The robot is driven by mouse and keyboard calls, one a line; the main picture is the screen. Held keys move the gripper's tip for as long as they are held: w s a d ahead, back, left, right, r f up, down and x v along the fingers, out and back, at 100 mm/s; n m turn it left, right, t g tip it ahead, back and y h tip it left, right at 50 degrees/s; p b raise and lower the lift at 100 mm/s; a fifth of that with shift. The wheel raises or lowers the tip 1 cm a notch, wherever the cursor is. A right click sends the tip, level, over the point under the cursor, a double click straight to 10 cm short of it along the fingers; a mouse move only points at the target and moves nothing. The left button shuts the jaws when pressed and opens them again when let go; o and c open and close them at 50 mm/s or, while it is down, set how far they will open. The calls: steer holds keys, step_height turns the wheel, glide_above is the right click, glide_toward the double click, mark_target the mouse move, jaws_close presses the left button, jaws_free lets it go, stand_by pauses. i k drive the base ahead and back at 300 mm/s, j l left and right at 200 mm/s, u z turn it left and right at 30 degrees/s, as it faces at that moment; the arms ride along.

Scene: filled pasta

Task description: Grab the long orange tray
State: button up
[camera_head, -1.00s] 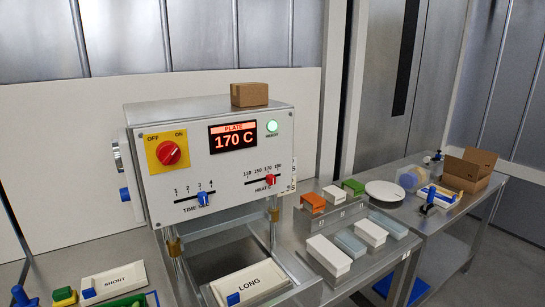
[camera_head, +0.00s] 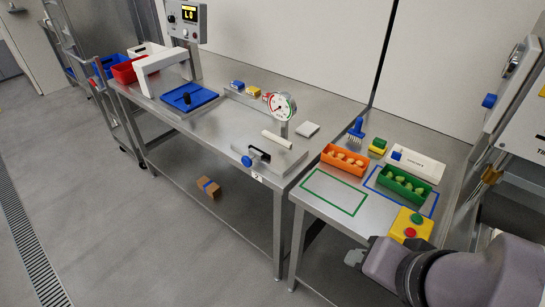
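A long orange tray (camera_head: 331,159) holding several pale filled pasta pieces sits on the steel table at the right. It lies at the back edge of a green outlined rectangle (camera_head: 334,192). My arm shows at the lower right, in front of the table and well apart from the tray. A small grey piece at the end of the arm (camera_head: 354,258) may be part of my gripper. Its fingers cannot be made out, so whether it is open or shut is not visible.
A green tray (camera_head: 404,187) with pasta lies in a blue outline, right of the orange one. The green outline is empty.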

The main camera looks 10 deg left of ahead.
mark_target(355, 164)
steer(key=i+j+z, duration=0.1)
steer(key=i+j, duration=0.35)
steer(key=i, duration=0.15)
steer(key=i+j+z, duration=0.1)
steer(key=i+j, duration=0.4)
steer(key=i, duration=0.05)
